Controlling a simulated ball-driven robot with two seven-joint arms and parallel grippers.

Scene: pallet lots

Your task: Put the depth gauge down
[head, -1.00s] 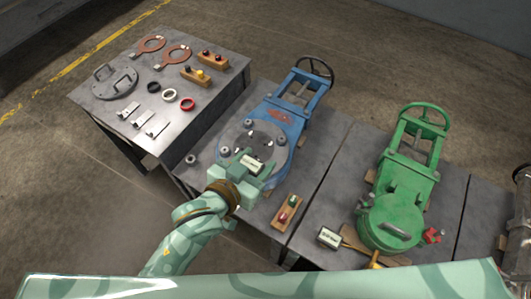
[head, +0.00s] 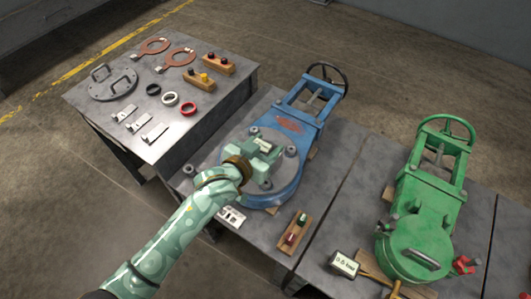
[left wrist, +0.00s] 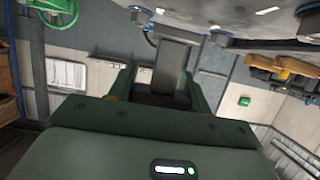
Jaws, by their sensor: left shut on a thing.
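My left gripper (head: 266,153) is over the round flange of the blue valve (head: 285,125) on the middle table. It is shut on a dark grey block, which I take to be the depth gauge (left wrist: 172,68), seen between the fingers in the left wrist view. In the head view the hand hides most of it. A small white-faced label shows at the hand. I cannot tell whether the gauge touches the flange. My right gripper is not in view.
A pale metal piece (head: 232,217) lies beside the flange, partly behind my arm. A wooden block with red and green knobs (head: 293,230) lies right of it. A green valve (head: 425,210) and a display box (head: 344,263) stand right. The left table (head: 185,135) holds rings and small parts.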

